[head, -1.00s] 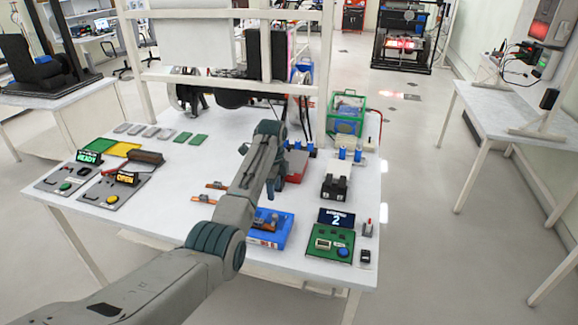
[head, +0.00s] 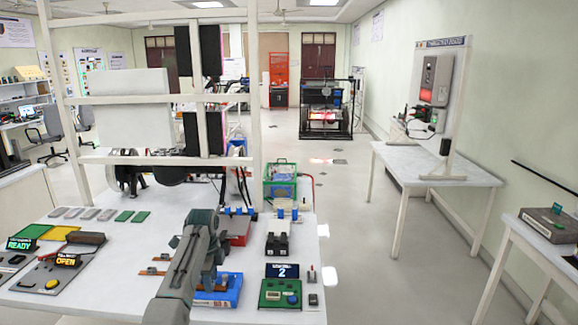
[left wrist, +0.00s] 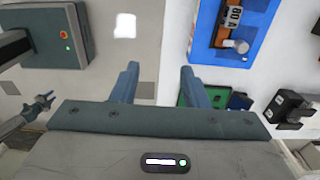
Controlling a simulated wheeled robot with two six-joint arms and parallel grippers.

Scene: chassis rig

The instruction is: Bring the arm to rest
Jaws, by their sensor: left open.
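My left arm rises from the bottom of the head view, and its wrist end stands over the white workbench (head: 120,225). My left gripper (left wrist: 160,85) shows in the left wrist view with its two fingers apart and nothing between them. The left wrist view shows the tray (left wrist: 205,52) beyond the fingers, with a fuse (left wrist: 232,14) marked 80 A.
A green board (head: 283,296) with a display reading 2 (head: 282,271), a black block (head: 278,243) and a red box (head: 236,232) stand right of the arm. A white frame (head: 256,110) rises at the back.

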